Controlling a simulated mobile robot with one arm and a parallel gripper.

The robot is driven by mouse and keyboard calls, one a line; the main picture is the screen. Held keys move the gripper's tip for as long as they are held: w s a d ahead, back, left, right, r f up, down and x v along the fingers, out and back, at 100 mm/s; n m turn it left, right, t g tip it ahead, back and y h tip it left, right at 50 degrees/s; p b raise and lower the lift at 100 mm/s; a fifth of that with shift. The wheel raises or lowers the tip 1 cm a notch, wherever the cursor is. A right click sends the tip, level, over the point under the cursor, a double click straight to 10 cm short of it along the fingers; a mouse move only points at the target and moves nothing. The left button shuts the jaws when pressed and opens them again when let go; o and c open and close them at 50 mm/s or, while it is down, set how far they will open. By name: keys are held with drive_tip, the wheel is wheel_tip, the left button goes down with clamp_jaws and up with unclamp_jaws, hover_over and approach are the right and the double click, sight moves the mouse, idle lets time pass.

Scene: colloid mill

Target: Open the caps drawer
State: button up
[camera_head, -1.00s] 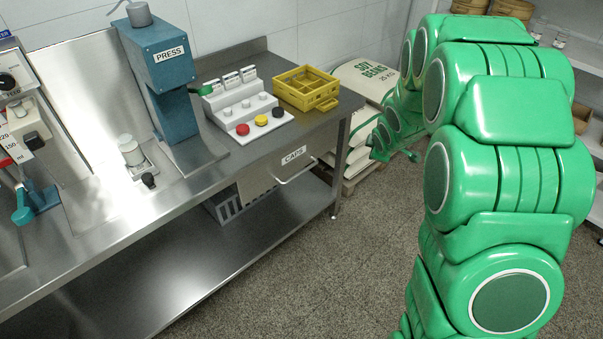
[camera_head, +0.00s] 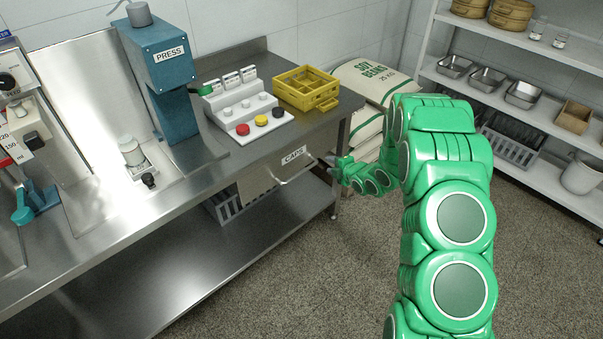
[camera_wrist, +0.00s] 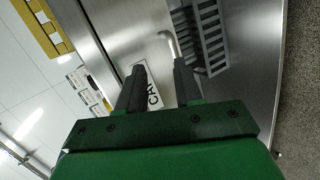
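The caps drawer (camera_head: 262,184) is a metal front under the right end of the steel table, with a CAPS label (camera_head: 294,156) and a bar handle (camera_head: 298,176). It looks shut. In the head view my gripper (camera_head: 328,160) is small, just right of the handle's right end. In the wrist view my gripper (camera_wrist: 160,72) has its two dark fingers apart, with the CAPS label (camera_wrist: 153,97) showing between them. The handle (camera_wrist: 172,44) shows just beyond the fingertips, close to the right finger. I cannot tell whether they touch.
A yellow crate (camera_head: 305,88) and a stand with coloured caps (camera_head: 243,112) are on the table. A grey slotted bin (camera_head: 222,207) is on the lower shelf. Soy bean sacks (camera_head: 368,84) stand behind the table's right end. The floor in front is clear.

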sight(302, 171)
drive_tip(key=s+a+f+n+y, duration=0.3)
drive_tip(key=a+f+y, duration=0.1)
drive_tip(key=a+f, duration=0.2)
drive_tip(key=shift+w+r+x, duration=0.15)
drive_tip(key=shift+x, duration=1.8)
drive_tip(key=shift+w+r+x, duration=0.1)
drive_tip(key=shift+r+x, duration=0.1)
drive_tip(key=shift+x, duration=1.8)
drive_tip(key=shift+d, duration=0.15)
clamp_jaws()
